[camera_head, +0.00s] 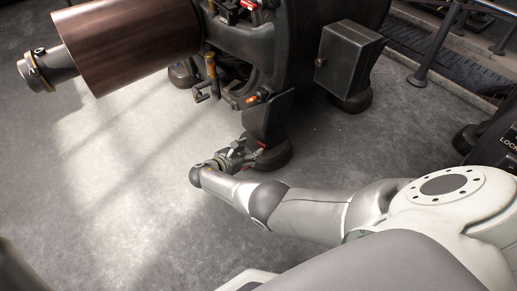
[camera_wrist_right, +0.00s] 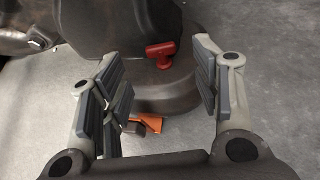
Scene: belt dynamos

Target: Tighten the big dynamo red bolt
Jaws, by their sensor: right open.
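The big dynamo (camera_head: 285,45) is a dark machine with a brown wood-look drum at the upper left. A red T-shaped bolt (camera_wrist_right: 161,53) sits low on it, above a rounded dark foot, in the right wrist view; a small red bit of it shows in the head view (camera_head: 262,146). My right gripper (camera_head: 240,153) is by that foot near the floor. In the right wrist view the gripper (camera_wrist_right: 158,78) is open, with the bolt in line with the gap between its fingers, apart from both. My left gripper is not in view.
An orange piece (camera_wrist_right: 150,122) shows below the foot in the right wrist view. A grey box (camera_head: 347,58) is fixed to the dynamo's right side. Railing posts (camera_head: 420,72) stand at the upper right. The grey floor (camera_head: 110,190) left of my arm is clear.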

